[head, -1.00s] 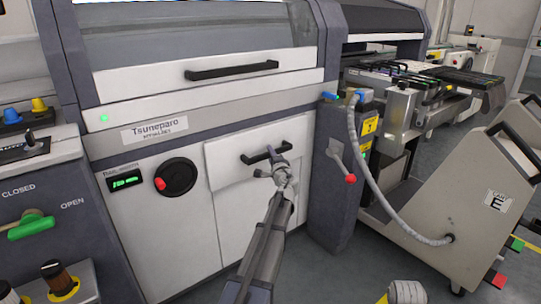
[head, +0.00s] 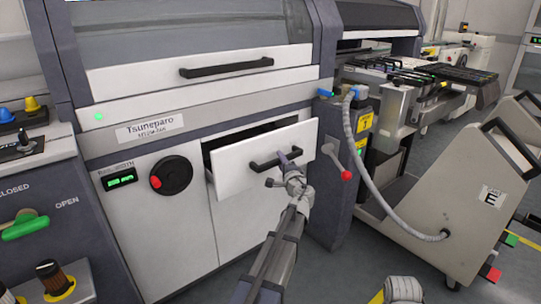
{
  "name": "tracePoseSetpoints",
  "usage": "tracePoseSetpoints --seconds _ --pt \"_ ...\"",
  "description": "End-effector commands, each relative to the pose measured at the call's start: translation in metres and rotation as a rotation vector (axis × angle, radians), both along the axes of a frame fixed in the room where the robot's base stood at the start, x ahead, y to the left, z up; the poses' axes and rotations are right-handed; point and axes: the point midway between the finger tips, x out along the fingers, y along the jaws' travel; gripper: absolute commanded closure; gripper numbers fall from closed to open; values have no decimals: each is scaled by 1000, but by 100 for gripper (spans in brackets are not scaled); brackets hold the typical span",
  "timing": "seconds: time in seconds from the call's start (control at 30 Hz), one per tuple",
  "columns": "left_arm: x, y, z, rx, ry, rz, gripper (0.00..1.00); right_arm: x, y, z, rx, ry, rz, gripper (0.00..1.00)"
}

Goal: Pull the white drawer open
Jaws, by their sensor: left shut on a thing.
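The white drawer (head: 240,173) is in the front of the machine, right of the round black knob. It stands partly open, with a dark gap showing behind the top of its front. Its black bar handle (head: 265,163) is on the drawer front. My left gripper (head: 288,161) is shut on the handle near its right end. The fingers hide that part of the handle.
A black knob with a red tip (head: 172,176) is left of the drawer. A red-ended lever (head: 345,174) and a grey hose (head: 374,194) are to its right. A trolley marked E (head: 478,235) stands at the right. Grey floor lies between.

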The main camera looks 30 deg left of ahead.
Motion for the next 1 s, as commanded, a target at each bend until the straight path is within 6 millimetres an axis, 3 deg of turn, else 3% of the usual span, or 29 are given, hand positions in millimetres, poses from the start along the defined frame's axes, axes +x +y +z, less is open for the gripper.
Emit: tracePoseSetpoints --seconds 0.1,0.5,0.73,1.0 --pt "-16 -35 0 -1 0 -6 100 0 0 0 0 0 0 50" --pt "-54 -128 0 -1 0 -4 100 0 0 0 0 0 0 50" --pt "-69 -164 0 -1 0 -2 100 0 0 0 0 0 0 50" --pt "-76 -183 0 -1 0 0 100 0 0 0 0 0 0 50"
